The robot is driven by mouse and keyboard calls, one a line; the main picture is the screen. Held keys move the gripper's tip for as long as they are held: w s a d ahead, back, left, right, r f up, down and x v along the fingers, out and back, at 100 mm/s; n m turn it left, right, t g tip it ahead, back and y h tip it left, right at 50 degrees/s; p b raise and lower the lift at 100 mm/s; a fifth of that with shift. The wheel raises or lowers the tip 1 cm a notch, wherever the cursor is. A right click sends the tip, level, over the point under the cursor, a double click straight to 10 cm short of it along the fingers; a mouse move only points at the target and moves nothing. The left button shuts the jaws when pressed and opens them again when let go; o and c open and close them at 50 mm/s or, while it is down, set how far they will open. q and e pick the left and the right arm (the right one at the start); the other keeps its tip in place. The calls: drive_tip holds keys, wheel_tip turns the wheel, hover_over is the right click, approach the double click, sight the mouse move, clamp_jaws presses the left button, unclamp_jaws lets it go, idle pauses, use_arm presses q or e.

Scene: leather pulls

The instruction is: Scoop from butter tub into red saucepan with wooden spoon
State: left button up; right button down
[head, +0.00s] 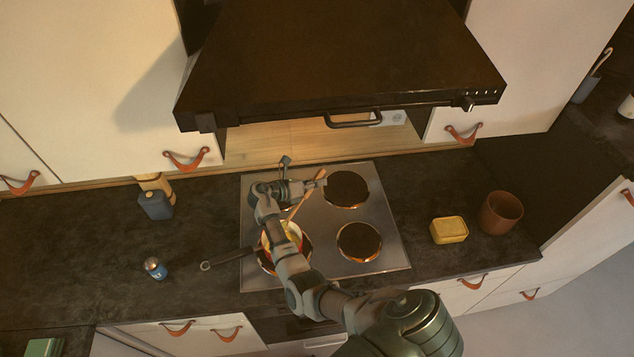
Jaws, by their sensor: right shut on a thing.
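My right gripper (316,182) is shut on the wooden spoon (297,207), above the left side of the stove. The spoon slants down toward the saucepan (297,230) on the front left burner. Something yellow shows in the pan; whether the spoon's tip touches it is unclear. My right arm hides part of the pan, and its dark handle (228,258) points left. The yellow butter tub (449,231) sits on the counter right of the stove, apart from the gripper. My left gripper is not in view.
A reddish-brown pot (500,213) stands right of the tub. The range hood (340,60) hangs above. The right burners are empty.

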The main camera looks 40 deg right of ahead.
drive_tip(key=shift+w+f, duration=0.15)
drive_tip(key=shift+w, duration=0.1)
idle(0.3)
drive_tip(key=shift+s+m+t+y, duration=0.1)
drive_tip(key=shift+m+t+y, duration=0.4)
drive_tip(key=shift+t, duration=0.7)
drive_tip(key=shift+w+f, duration=0.1)
drive_tip(key=shift+w, duration=0.2)
